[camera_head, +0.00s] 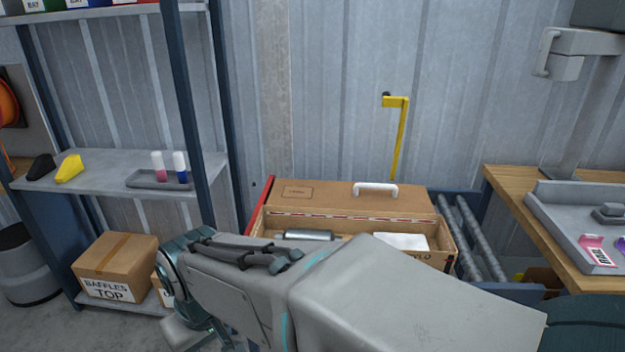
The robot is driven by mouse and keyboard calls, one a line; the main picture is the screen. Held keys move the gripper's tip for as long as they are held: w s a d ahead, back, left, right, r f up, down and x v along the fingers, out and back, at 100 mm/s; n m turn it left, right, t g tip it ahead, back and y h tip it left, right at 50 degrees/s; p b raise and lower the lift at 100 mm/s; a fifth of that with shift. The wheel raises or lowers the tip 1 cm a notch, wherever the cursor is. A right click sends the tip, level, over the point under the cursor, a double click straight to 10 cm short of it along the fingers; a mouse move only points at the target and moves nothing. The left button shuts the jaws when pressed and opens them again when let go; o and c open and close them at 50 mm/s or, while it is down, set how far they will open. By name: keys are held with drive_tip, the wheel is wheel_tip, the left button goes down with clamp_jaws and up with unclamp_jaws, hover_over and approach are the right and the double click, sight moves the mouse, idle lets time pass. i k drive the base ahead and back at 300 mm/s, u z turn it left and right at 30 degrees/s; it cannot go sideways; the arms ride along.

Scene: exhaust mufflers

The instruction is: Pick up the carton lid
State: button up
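The carton lid (330,200) is a flat brown cardboard panel with a white handle (375,188) on it. It is at the back of the open carton (437,258); I cannot tell whether it rests on the carton or stands behind it. The carton holds a silver muffler (308,235) and a white item (400,241). My arm crosses in front and hides the carton's lower front. My gripper's fingers do not show. Nothing of mine is seen touching the lid or its handle.
A blue-framed shelf unit (190,120) stands left, with a tray (160,180) and a cardboard box (115,262). A wooden bench (520,183) with a grey tray (560,207) is at right. A yellow bracket (401,135) is in front of the wall behind the lid.

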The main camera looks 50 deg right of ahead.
sight(303, 193)
drive_tip(key=z, duration=0.95)
drive_tip(key=i, duration=0.85)
drive_tip(key=z, duration=0.75)
